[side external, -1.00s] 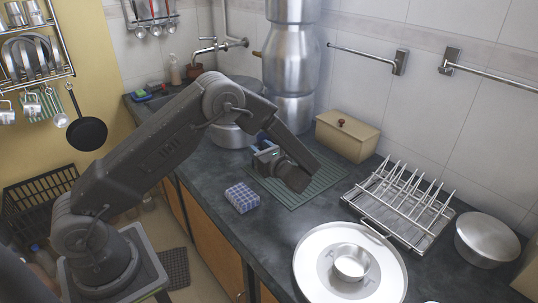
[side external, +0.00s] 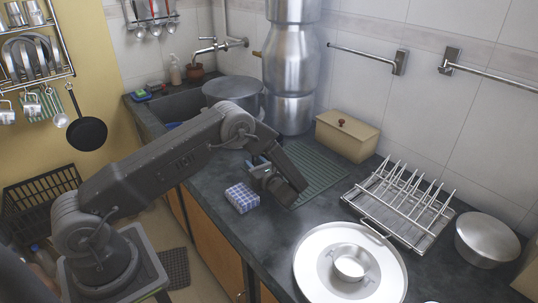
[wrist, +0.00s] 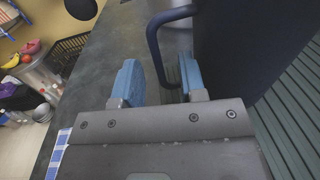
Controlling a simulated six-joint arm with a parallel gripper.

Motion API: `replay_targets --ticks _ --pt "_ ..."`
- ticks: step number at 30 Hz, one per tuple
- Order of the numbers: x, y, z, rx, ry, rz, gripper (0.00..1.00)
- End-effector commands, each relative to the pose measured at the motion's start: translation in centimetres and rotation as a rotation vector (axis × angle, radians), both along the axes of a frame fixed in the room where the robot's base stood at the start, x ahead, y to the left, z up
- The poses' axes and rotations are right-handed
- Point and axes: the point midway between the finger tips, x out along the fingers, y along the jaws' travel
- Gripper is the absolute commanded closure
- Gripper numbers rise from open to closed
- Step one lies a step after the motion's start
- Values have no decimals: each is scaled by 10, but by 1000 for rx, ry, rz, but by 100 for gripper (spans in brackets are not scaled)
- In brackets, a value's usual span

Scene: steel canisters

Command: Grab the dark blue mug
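The dark blue mug (wrist: 235,45) fills the upper right of the wrist view, very close to the camera, with its handle (wrist: 153,38) sticking out to the left. My gripper (wrist: 162,72) is open, with one blue finger on each side of the lower part of the handle. I cannot tell whether either finger touches it. In the side external view my gripper (side external: 259,168) is low over the counter, and my arm largely hides the mug there.
A green ribbed mat (side external: 318,168) lies under the work area. A blue checkered block (side external: 242,198) is close beside my gripper on the counter. A beige box (side external: 346,136), a steel dish rack (side external: 400,205) and a big round tray (side external: 310,268) stand to the right.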

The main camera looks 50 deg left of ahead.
Motion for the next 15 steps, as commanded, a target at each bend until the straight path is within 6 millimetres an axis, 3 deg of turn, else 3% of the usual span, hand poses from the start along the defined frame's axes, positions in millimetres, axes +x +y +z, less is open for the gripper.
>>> replay_targets --ticks 6,15 --pt "2 28 0 -1 1 1 62" --pt "3 30 0 -1 1 -1 64"
